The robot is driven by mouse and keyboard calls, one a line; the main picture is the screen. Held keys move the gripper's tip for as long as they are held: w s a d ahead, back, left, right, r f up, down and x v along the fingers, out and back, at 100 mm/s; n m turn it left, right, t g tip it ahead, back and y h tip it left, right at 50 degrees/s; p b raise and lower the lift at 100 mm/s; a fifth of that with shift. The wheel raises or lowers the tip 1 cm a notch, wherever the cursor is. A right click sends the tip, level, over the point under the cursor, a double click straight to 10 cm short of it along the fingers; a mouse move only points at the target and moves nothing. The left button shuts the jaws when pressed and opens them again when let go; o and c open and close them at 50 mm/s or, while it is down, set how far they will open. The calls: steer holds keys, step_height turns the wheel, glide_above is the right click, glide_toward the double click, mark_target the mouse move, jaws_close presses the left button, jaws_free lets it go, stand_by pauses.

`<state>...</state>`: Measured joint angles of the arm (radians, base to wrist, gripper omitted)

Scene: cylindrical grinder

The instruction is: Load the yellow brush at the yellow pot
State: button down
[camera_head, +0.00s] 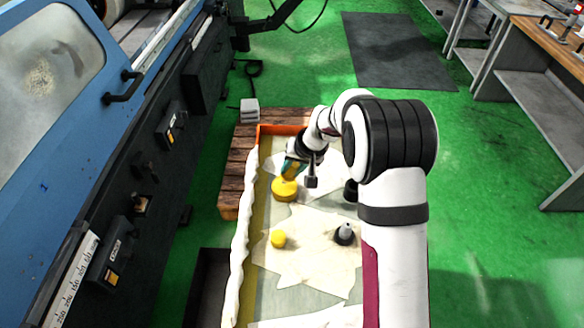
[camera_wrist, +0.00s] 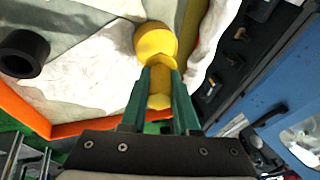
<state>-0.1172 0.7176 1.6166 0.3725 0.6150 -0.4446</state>
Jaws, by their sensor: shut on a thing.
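My gripper (camera_wrist: 160,78) is shut on the yellow brush (camera_wrist: 159,82), which sits between its green fingers. In the head view my gripper (camera_head: 292,168) is just above and behind the yellow pot (camera_head: 284,190). The round yellow pot also shows in the wrist view (camera_wrist: 156,38), just past the fingertips. The brush's far end overlaps the pot in the wrist view; I cannot tell whether it touches the pot or is inside it. The fingers hide part of the brush.
A small yellow piece (camera_head: 278,239) and a dark piece with a pale top (camera_head: 345,234) stand on the cloth-covered tray. A black ring-shaped pot (camera_wrist: 22,53) stands beside the yellow pot. The tray has an orange rim (camera_wrist: 95,125). The blue machine (camera_head: 75,130) borders the left.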

steer(key=shift+f, duration=0.7)
stand_by(1.1)
steer(key=shift+r, duration=3.6)
